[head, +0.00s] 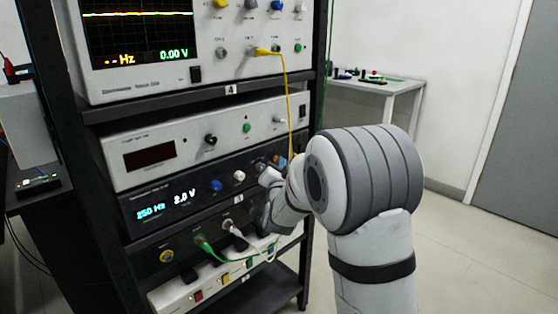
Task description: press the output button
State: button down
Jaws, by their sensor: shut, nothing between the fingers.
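The dark generator unit (150,227) sits in the rack, with a lit display (166,203) reading 250 Hz and 2.0 V. My gripper (257,208) is at the right part of this panel, shut and empty. It is small and dark against the panel, so I cannot tell whether it touches. My arm hides the panel's right end.
A scope (187,82) and a light-grey unit (123,172) stand above the generator. A yellow cable (288,95) hangs down, and green (207,249) and white cables run near my gripper. A power strip (184,298) lies below. Floor (470,235) at right is clear.

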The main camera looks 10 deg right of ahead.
dwell(0.3)
jog(key=shift+s+d+b, duration=0.25)
jog(key=shift+s+b, duration=0.15)
jog(key=shift+b, duration=0.2)
jog(key=s+d+b, duration=0.3)
jog(key=s, duration=0.2)
jog(key=shift+d, duration=0.25)
jog(key=shift+w, duration=0.1)
